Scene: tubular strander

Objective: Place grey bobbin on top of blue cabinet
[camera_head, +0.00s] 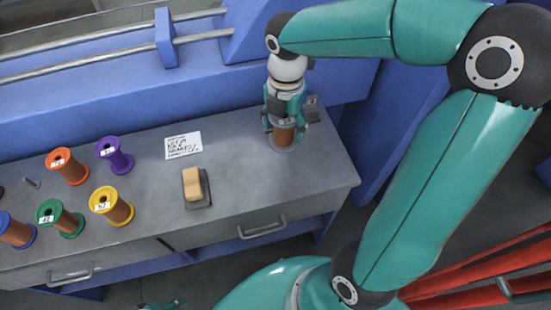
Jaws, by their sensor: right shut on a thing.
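My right gripper (284,133) points down and is shut on the grey bobbin (284,146), which has a brown winding and grey flanges. The fingers cover part of the bobbin's sides. The bobbin is upright at the right part of the grey top (240,160) of a blue cabinet (285,232) with drawers. Its lower flange is at or just above the surface; I cannot tell if it touches. A small teal and dark part at the bottom edge seems to be my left gripper (165,304); its fingers are not clear.
A written note (183,145) and a tan block on a dark base (196,188) lie mid-top. A blue machine frame (120,80) runs behind.

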